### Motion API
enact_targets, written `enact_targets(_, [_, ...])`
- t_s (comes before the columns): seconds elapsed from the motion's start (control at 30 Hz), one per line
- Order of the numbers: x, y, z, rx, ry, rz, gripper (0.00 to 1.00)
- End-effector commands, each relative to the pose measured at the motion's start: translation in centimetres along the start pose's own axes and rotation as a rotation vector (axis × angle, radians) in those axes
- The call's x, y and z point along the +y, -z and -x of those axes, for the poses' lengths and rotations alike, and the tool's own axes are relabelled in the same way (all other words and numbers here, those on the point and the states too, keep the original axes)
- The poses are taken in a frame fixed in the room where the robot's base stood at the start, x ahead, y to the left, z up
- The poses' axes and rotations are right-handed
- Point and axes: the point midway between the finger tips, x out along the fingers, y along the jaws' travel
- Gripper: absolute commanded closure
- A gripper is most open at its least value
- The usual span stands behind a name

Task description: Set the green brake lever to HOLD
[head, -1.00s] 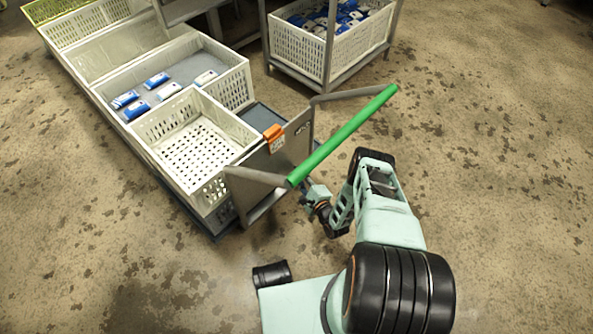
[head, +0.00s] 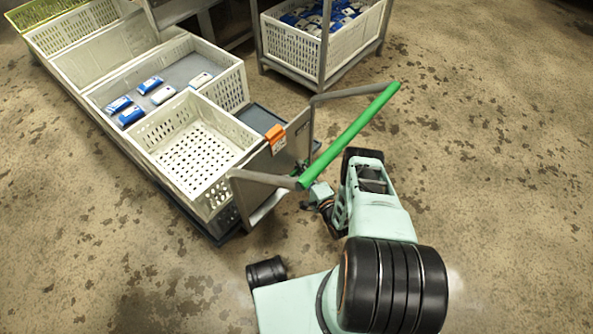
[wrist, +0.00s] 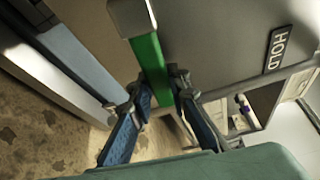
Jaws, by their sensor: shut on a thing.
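The green brake lever (wrist: 152,68) shows in the wrist view as a flat green bar with a pale grey block at its upper end. My gripper (wrist: 158,92) has its two blue-padded fingers on either side of the lever's lower part and is shut on it. A dark plate marked HOLD (wrist: 279,50) is on the grey panel to the right of the lever. In the head view, my wrist is low beside the trolley's end panel (head: 284,158), below the green push bar (head: 350,135). The fingers and lever cannot be made out clearly there.
The push bar spans above my gripper on grey side arms. The trolley carries an empty white crate (head: 165,160) and another crate (head: 105,92) with several blue-and-white packs. An orange tag (head: 275,134) hangs on the end panel. A rack with a full crate (head: 290,46) stands behind. The floor at right is clear.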

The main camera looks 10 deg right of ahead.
Motion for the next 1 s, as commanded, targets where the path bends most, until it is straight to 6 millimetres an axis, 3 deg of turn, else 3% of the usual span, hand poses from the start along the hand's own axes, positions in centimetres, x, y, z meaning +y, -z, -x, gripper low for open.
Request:
enact_targets(0.8, [-0.74, 1.14, 0.21, -0.003, 0.022, 0.037, 1.00])
enact_targets(0.83, [-0.74, 1.14, 0.21, -0.003, 0.022, 0.037, 0.80])
enact_targets(1.0, [-0.66, 1.17, 0.25, -0.002, 0.019, 0.037, 0.65])
